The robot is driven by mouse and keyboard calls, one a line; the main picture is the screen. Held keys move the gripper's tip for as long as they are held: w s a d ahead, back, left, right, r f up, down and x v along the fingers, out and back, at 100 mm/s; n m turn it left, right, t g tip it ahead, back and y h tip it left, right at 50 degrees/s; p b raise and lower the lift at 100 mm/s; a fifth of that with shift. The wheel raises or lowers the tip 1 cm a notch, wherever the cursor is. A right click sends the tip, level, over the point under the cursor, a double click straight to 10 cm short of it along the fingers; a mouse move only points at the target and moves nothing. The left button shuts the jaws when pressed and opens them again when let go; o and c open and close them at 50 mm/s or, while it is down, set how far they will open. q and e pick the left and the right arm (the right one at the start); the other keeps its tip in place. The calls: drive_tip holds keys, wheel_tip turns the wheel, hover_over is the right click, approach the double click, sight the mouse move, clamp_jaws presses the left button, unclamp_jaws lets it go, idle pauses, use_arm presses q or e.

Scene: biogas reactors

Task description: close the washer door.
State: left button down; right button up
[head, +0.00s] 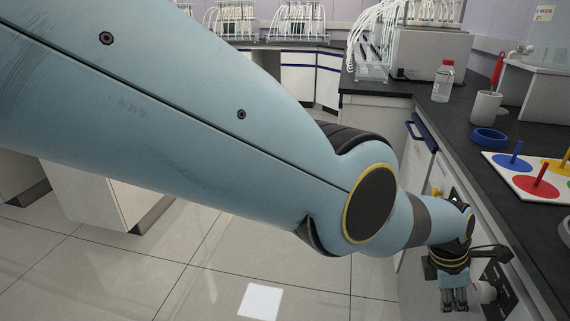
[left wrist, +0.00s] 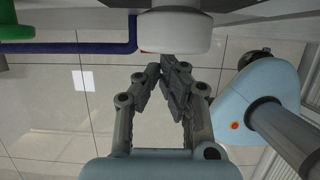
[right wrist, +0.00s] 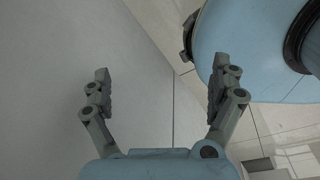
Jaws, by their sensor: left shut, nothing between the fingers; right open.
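No washer door can be made out for certain. A black panel with a white knob (head: 485,292) shows on the counter's front at the lower right of the head view. My left gripper (head: 455,300) is shut and empty, pointing down just left of that knob. In the left wrist view its fingertips (left wrist: 160,72) meet below a white rounded part (left wrist: 175,32); whether they touch it I cannot tell. My right gripper (right wrist: 160,85) is open and empty, beside a large plain pale surface (right wrist: 60,80). Whether that surface is the washer door I cannot tell.
A dark counter (head: 400,88) runs along the right, bearing a red-capped bottle (head: 443,82), a white cup (head: 486,108), a blue ring (head: 489,138) and a board with coloured discs (head: 525,180). A blue handle (head: 422,133) juts from its front. The tiled floor (head: 220,265) is clear.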

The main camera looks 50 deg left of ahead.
drive_tip(key=shift+w+a, duration=0.1)
drive_tip(key=shift+a, duration=0.15)
